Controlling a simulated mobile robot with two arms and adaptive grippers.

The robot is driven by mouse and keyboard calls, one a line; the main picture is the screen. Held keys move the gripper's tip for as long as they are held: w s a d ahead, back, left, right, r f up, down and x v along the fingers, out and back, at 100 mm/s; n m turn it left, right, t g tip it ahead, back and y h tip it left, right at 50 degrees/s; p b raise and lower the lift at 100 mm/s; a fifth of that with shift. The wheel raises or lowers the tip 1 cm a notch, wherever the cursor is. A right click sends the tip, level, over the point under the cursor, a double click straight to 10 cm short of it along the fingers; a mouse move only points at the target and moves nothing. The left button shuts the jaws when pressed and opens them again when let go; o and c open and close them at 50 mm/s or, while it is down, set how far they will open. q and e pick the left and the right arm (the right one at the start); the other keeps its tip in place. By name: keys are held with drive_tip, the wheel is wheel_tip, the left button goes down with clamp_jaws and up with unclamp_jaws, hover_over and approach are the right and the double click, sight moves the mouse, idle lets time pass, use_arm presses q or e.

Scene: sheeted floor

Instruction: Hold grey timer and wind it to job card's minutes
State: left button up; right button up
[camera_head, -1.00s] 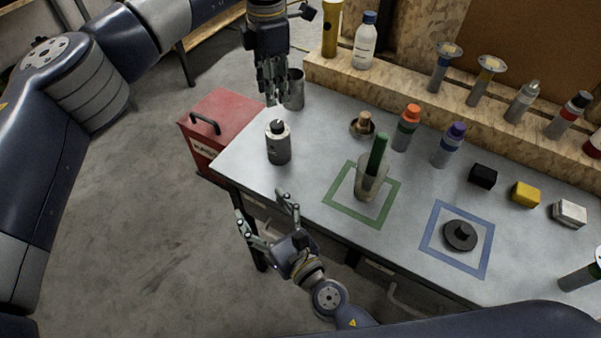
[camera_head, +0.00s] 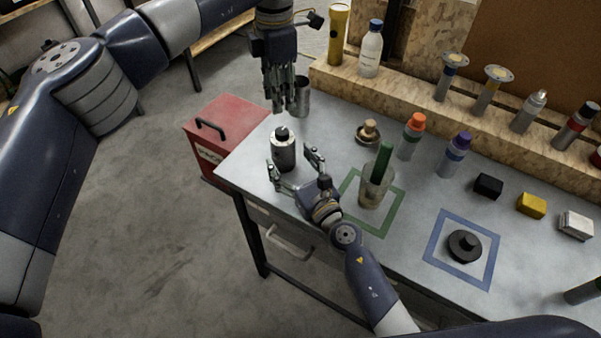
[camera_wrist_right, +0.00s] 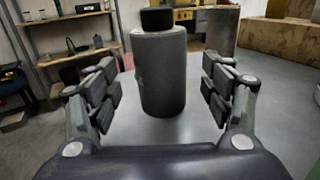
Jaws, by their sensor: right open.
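The grey timer (camera_head: 283,153), an upright grey cylinder with a black knob on top, stands on the bench near its left end. It also shows in the right wrist view (camera_wrist_right: 162,75), upright between the two fingers. My right gripper (camera_head: 290,158) is open, with its fingers spread to either side of the timer's near side and gaps on both sides. My left gripper (camera_head: 285,102) points down above and behind the timer, apart from it; its fingers overlap from this angle, so its opening is unclear. I cannot make out a job card.
A metal cup (camera_head: 301,97) stands just behind my left gripper. A beaker (camera_head: 373,190) holding a green stick stands in the green square, close right of my right gripper. A black disc (camera_head: 464,246) lies in the blue square. A red toolbox (camera_head: 232,135) is left of the bench.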

sight(282, 130)
drive_tip(key=shift+x, duration=2.05)
drive_tip(key=c, duration=1.2)
use_arm(q)
drive_tip(key=o, duration=0.4)
drive_tip(key=shift+c, duration=0.2)
use_arm(e)
drive_tip(key=shift+c, duration=0.4)
use_arm(q)
wheel_tip(282, 130, down, 10)
drive_tip(key=n, duration=1)
drive_tip(key=shift+r, duration=0.2)
drive_tip(key=shift+c, duration=0.3)
drive_tip(key=c, duration=1)
